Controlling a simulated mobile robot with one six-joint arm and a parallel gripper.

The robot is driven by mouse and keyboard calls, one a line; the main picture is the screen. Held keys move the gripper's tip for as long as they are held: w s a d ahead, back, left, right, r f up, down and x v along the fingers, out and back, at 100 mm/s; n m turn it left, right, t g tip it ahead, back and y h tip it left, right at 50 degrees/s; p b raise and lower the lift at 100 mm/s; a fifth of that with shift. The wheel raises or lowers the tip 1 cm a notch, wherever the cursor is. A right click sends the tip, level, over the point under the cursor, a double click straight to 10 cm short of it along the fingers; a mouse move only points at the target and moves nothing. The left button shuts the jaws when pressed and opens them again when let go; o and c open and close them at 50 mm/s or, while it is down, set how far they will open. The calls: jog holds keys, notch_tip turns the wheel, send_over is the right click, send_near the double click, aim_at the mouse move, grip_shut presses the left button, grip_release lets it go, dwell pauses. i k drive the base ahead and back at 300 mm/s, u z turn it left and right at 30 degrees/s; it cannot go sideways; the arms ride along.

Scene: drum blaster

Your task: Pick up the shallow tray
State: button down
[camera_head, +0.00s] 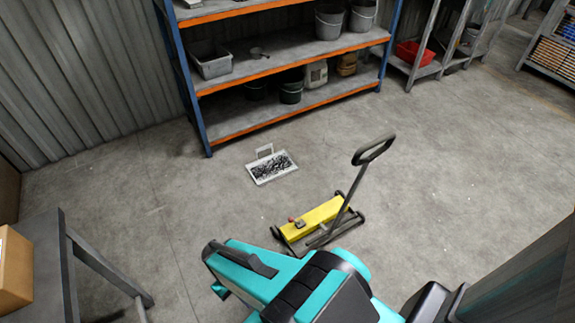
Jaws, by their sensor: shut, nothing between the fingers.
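A shallow white tray (277,177) lies flat on the concrete floor near the middle of the view, in front of the shelf rack. It holds many small dark and silvery bits, too small to make out. A small pale upright loop stands at its back edge. My teal and black arm crosses the bottom of the view, well nearer than the tray and apart from it. The fingers of my gripper do not show.
A yellow wheeled floor tool (322,213) with a tall black handle stands right of and nearer than the tray. A blue and orange rack (225,135) with buckets and bins stands behind. A grey table (48,245) with a cardboard box is at lower left. Floor left of the tray is clear.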

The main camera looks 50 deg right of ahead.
aim_at(265, 170)
jog(key=u, duration=1.35)
jog(key=k, duration=0.1)
jog(key=z, duration=2.75)
jog(key=k, duration=0.95)
jog(key=u, duration=0.15)
jog(key=i, duration=0.7)
